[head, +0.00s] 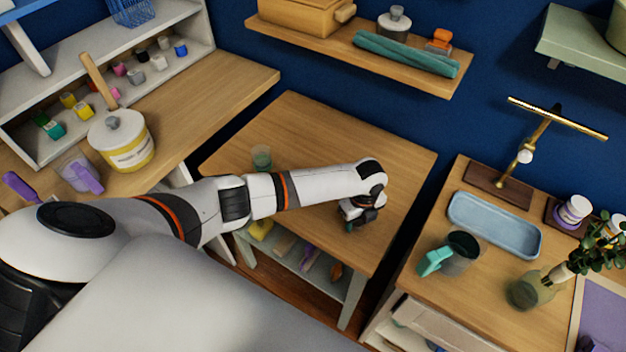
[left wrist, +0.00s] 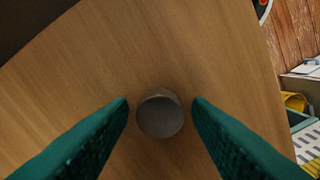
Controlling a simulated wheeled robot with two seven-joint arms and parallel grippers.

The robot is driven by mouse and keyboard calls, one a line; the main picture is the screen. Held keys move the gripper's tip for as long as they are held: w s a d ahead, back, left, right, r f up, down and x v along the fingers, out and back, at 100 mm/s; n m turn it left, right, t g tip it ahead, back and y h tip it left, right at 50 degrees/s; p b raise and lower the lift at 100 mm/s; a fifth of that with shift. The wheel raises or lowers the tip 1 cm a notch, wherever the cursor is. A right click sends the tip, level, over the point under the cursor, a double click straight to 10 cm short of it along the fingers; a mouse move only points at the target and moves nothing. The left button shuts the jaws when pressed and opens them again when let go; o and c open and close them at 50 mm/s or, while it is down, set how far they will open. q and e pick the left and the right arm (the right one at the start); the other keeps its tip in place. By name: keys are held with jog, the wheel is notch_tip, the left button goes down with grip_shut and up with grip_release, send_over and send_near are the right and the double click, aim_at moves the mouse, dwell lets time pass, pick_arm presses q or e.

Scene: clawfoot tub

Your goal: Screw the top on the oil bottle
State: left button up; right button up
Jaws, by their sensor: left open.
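A small round grey-brown cap-like piece (left wrist: 160,116) stands on the wooden table in the left wrist view. It looks like the top, but I cannot tell for sure. My left gripper (left wrist: 160,112) is open above it, with one teal finger on each side and a gap to both. In the head view my left gripper (head: 351,222) points down near the table's right front part and hides this piece. A small clear greenish vessel (head: 261,157) stands upright at the table's left side. It may be the oil bottle; its mouth is too small to make out. My right gripper is not in view.
The middle table (head: 330,140) is otherwise mostly clear, with a lower shelf of small items under it. A blue tray (head: 494,224) and a grey cup with a teal handle stand on the right table. A white and yellow pot (head: 121,142) stands on the left desk.

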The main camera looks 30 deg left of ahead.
pick_arm(q)
jog(key=c, duration=0.9)
jog(key=shift+r+p, duration=2.4)
jog(key=shift+r, duration=0.15)
